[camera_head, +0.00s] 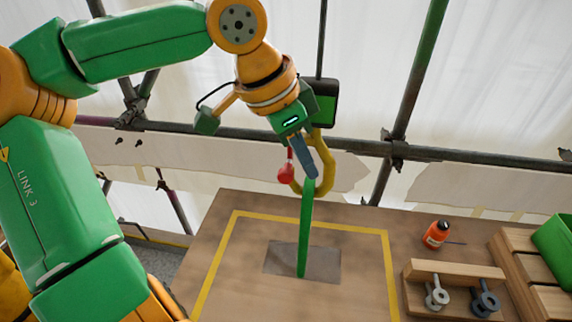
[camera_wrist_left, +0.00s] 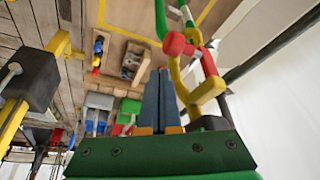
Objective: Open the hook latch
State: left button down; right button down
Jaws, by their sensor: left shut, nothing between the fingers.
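The hook latch shows in the head view as a yellow curved hook (camera_head: 328,168) and a red ball-ended handle (camera_head: 286,174) at the top of an upright green post (camera_head: 306,235). My left gripper (camera_head: 311,174) points down with its fingers shut and empty, between the red ball and the yellow hook in the picture. Its fingers cover part of the latch. In the left wrist view my shut fingers (camera_wrist_left: 160,72) lie just below the red ball (camera_wrist_left: 175,44) and left of the yellow hook (camera_wrist_left: 204,92). I cannot tell whether they touch. My right gripper is not recognisable in either view.
The post stands on a grey plate (camera_head: 280,262) on a wooden table (camera_head: 225,215) with a yellow border line. To the right are an orange bottle (camera_head: 436,234), a wooden holder (camera_head: 450,270) with metal parts, and a green bin (camera_head: 556,238). Scaffold poles stand behind.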

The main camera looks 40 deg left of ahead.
pick_arm(q)
notch_tip(320, 180, down, 3)
jog(key=shift+f+b, duration=0.1)
jog(key=shift+b, duration=0.35)
dwell(0.5)
